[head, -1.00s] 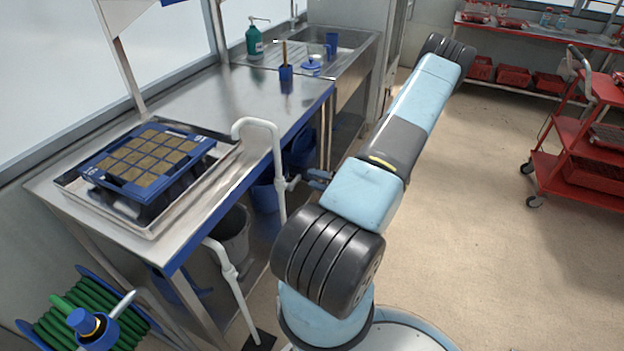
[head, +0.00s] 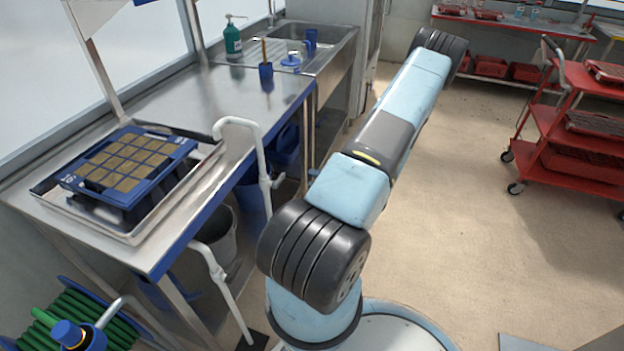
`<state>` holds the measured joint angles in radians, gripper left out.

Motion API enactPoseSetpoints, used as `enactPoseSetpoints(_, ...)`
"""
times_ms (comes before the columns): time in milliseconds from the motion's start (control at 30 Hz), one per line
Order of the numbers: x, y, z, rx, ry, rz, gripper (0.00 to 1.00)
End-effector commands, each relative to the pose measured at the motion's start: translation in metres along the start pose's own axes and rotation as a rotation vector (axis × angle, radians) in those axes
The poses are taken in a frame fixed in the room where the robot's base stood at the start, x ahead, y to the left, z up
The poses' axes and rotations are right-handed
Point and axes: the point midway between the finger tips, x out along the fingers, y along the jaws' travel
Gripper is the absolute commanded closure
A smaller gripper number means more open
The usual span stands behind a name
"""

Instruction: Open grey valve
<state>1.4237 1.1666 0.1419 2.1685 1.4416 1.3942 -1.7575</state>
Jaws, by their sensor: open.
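A pale upright pipe with a hooked top (head: 262,160) stands at the front edge of the steel bench in the head view. A small light grey fitting (head: 277,182), which looks like a valve handle, sticks out of its right side. A second pale pipe (head: 226,285) with a fitting on it stands lower and nearer. I cannot tell for certain which fitting is the grey valve. My arm passes just right of the first pipe. My gripper is hidden behind my arm, and nothing shows touching the fitting.
The steel bench (head: 205,90) carries a blue seed tray (head: 68,183), a blue cup (head: 266,73) and a green bottle (head: 233,40). A grey bucket (head: 217,235) stands below. A green hose reel (head: 95,325) is at lower left. A red trolley (head: 545,120) stands right, beyond clear floor.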

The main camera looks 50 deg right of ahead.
Motion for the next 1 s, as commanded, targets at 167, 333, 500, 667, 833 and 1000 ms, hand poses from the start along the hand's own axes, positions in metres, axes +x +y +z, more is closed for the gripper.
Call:
enactPoseSetpoints(167,-0.010,0.000,-0.001,0.000,0.001,0.001,0.52)
enactPoseSetpoints(333,-0.019,0.001,-0.001,-0.001,0.000,0.001,0.52)
enactPoseSetpoints(500,-0.029,0.001,-0.001,-0.001,0.000,0.001,0.52)
enactPoseSetpoints(667,-0.038,0.001,-0.002,-0.001,0.000,0.000,0.52)
enactPoseSetpoints(833,-0.047,0.001,-0.002,-0.001,0.000,0.000,0.52)
enactPoseSetpoints(1000,-0.053,0.001,-0.002,-0.001,-0.002,0.001,0.52)
